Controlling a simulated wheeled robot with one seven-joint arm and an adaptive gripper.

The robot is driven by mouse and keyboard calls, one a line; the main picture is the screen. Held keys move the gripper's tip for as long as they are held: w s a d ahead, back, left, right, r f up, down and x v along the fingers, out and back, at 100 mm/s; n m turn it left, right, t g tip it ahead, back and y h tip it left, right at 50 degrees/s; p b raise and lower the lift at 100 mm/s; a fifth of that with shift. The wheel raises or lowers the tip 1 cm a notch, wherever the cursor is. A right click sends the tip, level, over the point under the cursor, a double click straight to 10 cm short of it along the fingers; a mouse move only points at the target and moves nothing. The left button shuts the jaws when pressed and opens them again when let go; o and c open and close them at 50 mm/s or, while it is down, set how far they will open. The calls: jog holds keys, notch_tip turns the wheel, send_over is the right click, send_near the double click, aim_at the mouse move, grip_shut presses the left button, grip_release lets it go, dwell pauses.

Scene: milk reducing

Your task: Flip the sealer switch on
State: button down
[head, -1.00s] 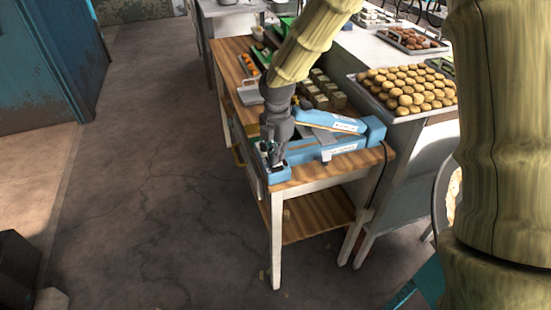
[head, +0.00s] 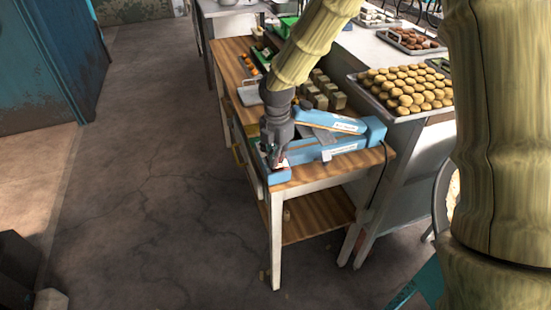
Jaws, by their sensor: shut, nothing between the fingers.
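The blue sealer (head: 345,138) lies on the front end of the wooden table, its upper arm raised at a shallow angle over its base. Its front left end block (head: 277,175) is light blue and sits close to the table's left edge. My gripper (head: 273,165) points down just above this end block, with its fingers shut and empty. The fingertips are at or very near the block; I cannot tell if they touch it. The switch itself is too small and covered by my gripper to make out.
Several wrapped blocks (head: 325,92) stand behind the sealer. A grey tray (head: 250,96) lies further back left. A tray of round buns (head: 403,115) is on the metal table at right. A dark cord (head: 383,165) hangs from the sealer's right end.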

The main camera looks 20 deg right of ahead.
jog(key=shift+r+p, duration=3.3)
jog(key=shift+r, duration=0.2)
jog(key=shift+f, duration=0.15)
